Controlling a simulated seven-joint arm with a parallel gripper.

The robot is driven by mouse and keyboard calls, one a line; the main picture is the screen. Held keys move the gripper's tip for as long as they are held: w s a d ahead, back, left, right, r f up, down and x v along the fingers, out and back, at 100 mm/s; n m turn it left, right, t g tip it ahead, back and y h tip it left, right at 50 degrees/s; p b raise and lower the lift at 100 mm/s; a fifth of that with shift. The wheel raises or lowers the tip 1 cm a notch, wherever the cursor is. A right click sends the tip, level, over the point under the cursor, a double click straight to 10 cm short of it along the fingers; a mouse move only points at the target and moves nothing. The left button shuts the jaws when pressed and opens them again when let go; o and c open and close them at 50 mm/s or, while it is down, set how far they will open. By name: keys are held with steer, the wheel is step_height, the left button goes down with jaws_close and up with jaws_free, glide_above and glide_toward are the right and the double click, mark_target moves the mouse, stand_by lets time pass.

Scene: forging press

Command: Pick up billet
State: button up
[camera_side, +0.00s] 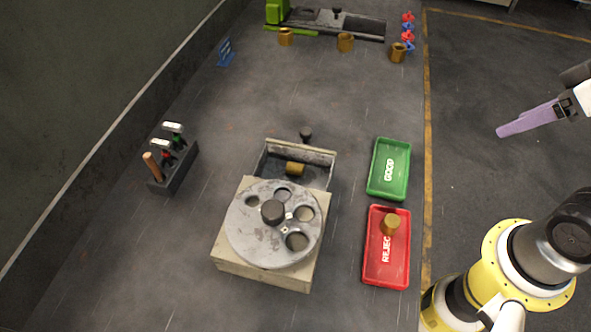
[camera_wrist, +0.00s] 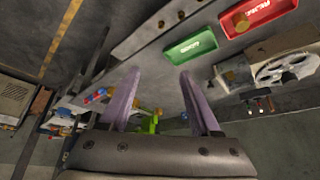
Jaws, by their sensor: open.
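Several brass-coloured billets show in the side view. Three stand at the back: a left one (camera_side: 285,36), a middle one (camera_side: 345,42) and a right one (camera_side: 397,52). Another billet (camera_side: 295,169) lies in the open drawer behind the round-disc machine. One more billet (camera_side: 391,224) stands in the red REJECT tray (camera_side: 372,275); it also shows in the wrist view (camera_wrist: 242,22). My gripper (camera_side: 500,132) has purple fingers and is at the right, beyond the yellow line, away from every billet. In the wrist view its fingers (camera_wrist: 158,74) are apart with nothing held between them.
A green GOOD tray (camera_side: 376,188) lies behind the red one. The machine's grey disc (camera_side: 248,236) has holes and a dark knob. A tool rack (camera_side: 180,172) stands left. A green-and-grey device (camera_side: 310,20) and red-blue parts (camera_side: 408,30) are at the back. The middle floor is clear.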

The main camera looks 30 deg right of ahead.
stand_by(0.3)
steer(key=shift+o, duration=1.1)
